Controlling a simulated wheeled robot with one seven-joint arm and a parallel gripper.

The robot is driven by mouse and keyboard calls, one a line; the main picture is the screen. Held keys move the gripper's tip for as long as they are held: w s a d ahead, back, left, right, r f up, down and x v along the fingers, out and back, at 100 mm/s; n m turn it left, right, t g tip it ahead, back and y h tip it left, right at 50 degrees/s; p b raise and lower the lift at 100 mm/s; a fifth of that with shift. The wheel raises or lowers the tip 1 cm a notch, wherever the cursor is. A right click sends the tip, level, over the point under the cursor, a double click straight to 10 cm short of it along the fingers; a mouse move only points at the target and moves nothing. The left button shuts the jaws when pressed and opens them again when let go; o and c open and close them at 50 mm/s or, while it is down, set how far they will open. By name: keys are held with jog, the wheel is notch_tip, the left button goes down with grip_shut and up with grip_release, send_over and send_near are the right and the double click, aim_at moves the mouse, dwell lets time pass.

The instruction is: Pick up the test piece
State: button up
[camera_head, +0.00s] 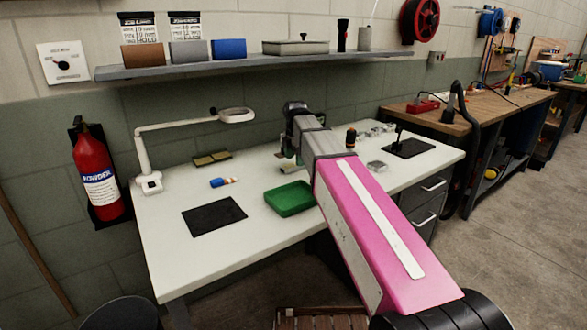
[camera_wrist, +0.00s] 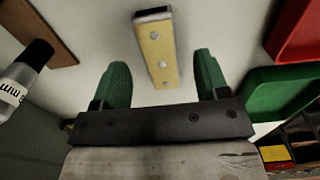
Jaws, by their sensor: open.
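A yellowish strip with several round rivet-like spots and a dark end (camera_wrist: 157,50), which looks like the test piece, lies on the pale worktop in the wrist view. My gripper (camera_wrist: 162,75) is open, its green fingers on either side of the strip's near part, with gaps showing on both sides. I cannot tell how far above the worktop the fingertips are. In the head view my gripper (camera_head: 288,156) is over the middle of the white bench (camera_head: 160,240), behind the green tray (camera_head: 291,199). A small pale piece (camera_head: 289,169) shows below it.
In the wrist view a red bin (camera_wrist: 300,30) and a green tray (camera_wrist: 270,95) lie right, and a bottle (camera_wrist: 22,75) left. The head view shows a magnifier lamp (camera_head: 145,160), black mat (camera_head: 214,216) and overhead shelf (camera_head: 250,60). The bench's front left is clear.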

notch_tip(320, 180, down, 2)
jog(key=shift+f, duration=0.15)
jog(key=shift+c, duration=0.3)
jog(key=c, duration=1)
